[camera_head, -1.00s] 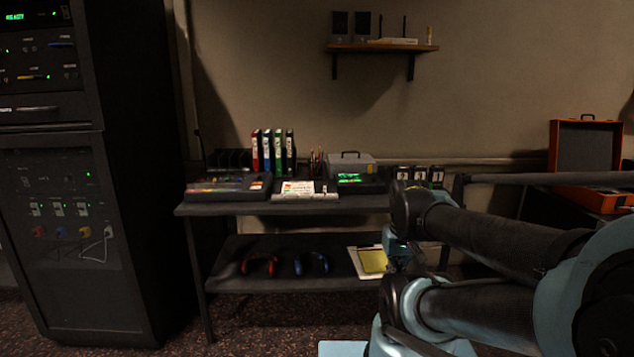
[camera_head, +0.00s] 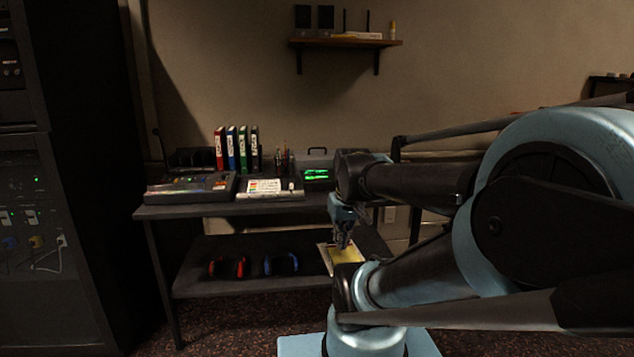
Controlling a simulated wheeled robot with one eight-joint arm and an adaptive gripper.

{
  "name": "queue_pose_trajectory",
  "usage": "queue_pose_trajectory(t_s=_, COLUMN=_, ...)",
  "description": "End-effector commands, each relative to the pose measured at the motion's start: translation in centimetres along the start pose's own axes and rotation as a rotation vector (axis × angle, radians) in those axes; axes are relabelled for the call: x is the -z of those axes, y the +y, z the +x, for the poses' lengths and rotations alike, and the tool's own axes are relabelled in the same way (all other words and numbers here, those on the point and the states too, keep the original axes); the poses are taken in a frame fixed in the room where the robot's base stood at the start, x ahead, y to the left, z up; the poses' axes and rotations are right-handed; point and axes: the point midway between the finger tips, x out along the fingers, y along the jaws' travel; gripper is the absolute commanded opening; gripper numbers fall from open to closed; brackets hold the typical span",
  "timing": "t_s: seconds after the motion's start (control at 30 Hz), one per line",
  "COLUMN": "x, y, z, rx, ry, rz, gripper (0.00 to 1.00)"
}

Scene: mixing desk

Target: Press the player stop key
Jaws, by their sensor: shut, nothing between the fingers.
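The player looks to be the grey box with a handle and a green lit display (camera_head: 317,177), at the back of the desk (camera_head: 215,209). Its keys are too small to make out, and my arm covers its right side. My gripper (camera_head: 342,242) hangs pointing down in front of the desk, below the desktop's front edge and right of the display. It is shut and empty, apart from the player.
A mixer (camera_head: 190,188) lies on the left of the desktop, with a white keypad or card (camera_head: 264,187) beside it. Several binders (camera_head: 238,148) stand behind. Red headphones (camera_head: 227,267), blue headphones (camera_head: 281,264) and a yellow pad (camera_head: 347,255) lie on the lower shelf. A rack (camera_head: 60,190) stands at left.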

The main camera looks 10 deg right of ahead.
Motion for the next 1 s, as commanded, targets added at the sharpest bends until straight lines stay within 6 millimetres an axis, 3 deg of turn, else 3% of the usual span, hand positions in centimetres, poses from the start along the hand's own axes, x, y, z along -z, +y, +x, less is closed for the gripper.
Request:
queue_pose_trajectory(t_s=0.03, x=2.1, y=0.2, z=-0.7, rx=0.003, ry=0.020, rz=-0.029, gripper=0.00)
queue_pose_trajectory(t_s=0.5, x=20.5, y=2.1, z=-3.9, rx=0.000, ry=0.210, rz=-0.327, gripper=0.00)
queue_pose_trajectory(t_s=0.77, x=30.8, y=3.7, z=-3.8, rx=-0.033, ry=0.314, rz=-0.485, gripper=0.00)
queue_pose_trajectory(t_s=1.0, x=40.1, y=5.4, z=-2.6, rx=-0.082, ry=0.405, rz=-0.625, gripper=0.00)
